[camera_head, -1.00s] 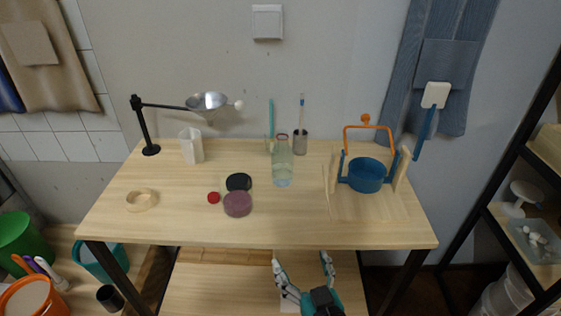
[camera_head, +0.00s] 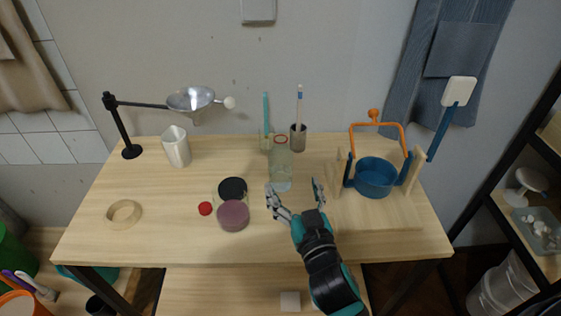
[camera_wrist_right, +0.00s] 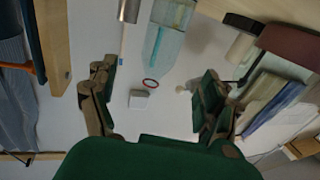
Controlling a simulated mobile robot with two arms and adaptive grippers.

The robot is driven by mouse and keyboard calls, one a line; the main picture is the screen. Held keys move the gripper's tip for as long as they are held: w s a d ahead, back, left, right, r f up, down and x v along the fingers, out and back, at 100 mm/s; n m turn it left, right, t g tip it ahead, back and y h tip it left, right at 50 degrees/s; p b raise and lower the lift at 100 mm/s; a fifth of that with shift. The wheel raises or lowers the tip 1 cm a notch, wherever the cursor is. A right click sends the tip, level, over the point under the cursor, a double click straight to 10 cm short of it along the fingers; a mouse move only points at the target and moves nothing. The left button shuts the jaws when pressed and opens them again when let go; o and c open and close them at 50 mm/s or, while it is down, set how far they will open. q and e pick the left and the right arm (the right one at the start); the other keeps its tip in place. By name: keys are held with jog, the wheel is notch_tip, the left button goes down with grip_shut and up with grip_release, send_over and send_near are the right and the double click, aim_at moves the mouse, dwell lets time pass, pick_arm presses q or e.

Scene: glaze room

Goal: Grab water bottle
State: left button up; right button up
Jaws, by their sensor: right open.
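A clear bottle (camera_head: 281,166) with a red ring at its neck stands upright on the wooden table. In the right wrist view the bottle (camera_wrist_right: 165,40) shows between and beyond the fingers, its red-ringed neck pointing toward the lower middle of the picture. My right gripper (camera_head: 295,190) is open and empty, above the table just in front of the bottle, with its fingers apart. It also shows in the right wrist view (camera_wrist_right: 158,92). I cannot tell whether a finger touches the bottle. My left gripper is not in view.
A blue pot (camera_head: 375,178) in a wooden stand with an orange handle is to the right. A metal cup (camera_head: 298,138) with a brush stands behind the bottle. A mauve disc (camera_head: 233,215), a black disc (camera_head: 232,189) and a red cap (camera_head: 205,208) lie to the left.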

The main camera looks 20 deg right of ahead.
aim_at(284, 167)
jog(key=w, duration=0.3)
jog(key=shift+w, duration=0.2)
jog(key=shift+w+d, duration=0.1)
jog(key=shift+w, duration=0.4)
jog(key=shift+w+p, duration=0.3)
jog(key=w, duration=0.5)
jog(key=shift+w+d+p, duration=0.1)
jog(key=shift+p, duration=0.3)
jog(key=c, duration=1.2)
jog(key=shift+c, duration=1)
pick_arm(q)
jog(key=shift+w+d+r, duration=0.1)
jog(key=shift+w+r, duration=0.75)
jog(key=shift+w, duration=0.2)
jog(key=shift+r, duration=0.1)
pick_arm(e)
jog(key=shift+r, duration=0.1)
